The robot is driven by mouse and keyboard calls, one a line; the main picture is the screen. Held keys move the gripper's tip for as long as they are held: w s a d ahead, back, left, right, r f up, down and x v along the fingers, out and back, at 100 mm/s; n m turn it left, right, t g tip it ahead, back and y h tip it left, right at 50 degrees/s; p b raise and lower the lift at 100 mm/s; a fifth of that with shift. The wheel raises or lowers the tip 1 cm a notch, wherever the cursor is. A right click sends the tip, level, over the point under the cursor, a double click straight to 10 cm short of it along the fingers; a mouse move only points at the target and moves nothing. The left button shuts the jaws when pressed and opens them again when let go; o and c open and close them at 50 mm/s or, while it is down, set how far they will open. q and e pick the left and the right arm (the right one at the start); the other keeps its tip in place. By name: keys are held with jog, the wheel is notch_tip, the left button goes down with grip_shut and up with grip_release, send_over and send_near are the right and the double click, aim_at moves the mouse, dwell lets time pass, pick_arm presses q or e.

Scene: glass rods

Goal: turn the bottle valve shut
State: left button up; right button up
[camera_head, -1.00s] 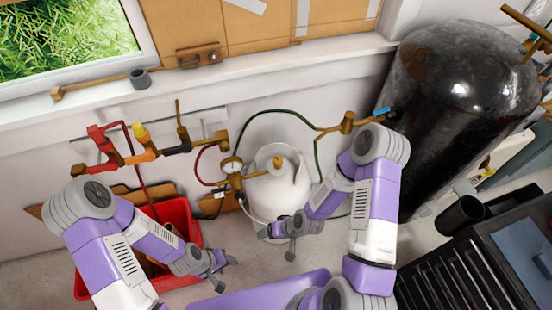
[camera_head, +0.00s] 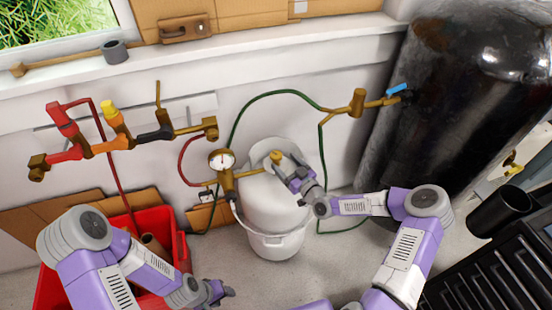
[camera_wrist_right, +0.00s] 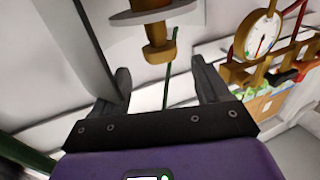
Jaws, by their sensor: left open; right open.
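The white gas bottle (camera_head: 262,212) stands on the floor by the wall. Its brass valve knob (camera_head: 276,157) is on top. My right gripper (camera_head: 287,167) is at the top of the bottle, close to the knob. In the right wrist view a brass valve part (camera_wrist_right: 157,48) hangs just beyond the open fingers of that gripper (camera_wrist_right: 163,80), roughly in line with the gap and apart from both fingers. My left gripper (camera_head: 224,291) is open and empty, low in the picture, right of the red crate.
A brass regulator with a pressure gauge (camera_head: 222,160) sits left of the valve; the gauge also shows in the wrist view (camera_wrist_right: 258,36). A green hose (camera_head: 285,93) arches behind the bottle. The red crate (camera_head: 48,290) is at left, a large black tank (camera_head: 440,110) at right.

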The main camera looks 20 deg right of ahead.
aim_at(280, 159)
jog(key=b+x, duration=0.1)
jog(key=x, duration=0.5)
jog(key=shift+a, duration=0.1)
jog(key=shift+c, duration=0.4)
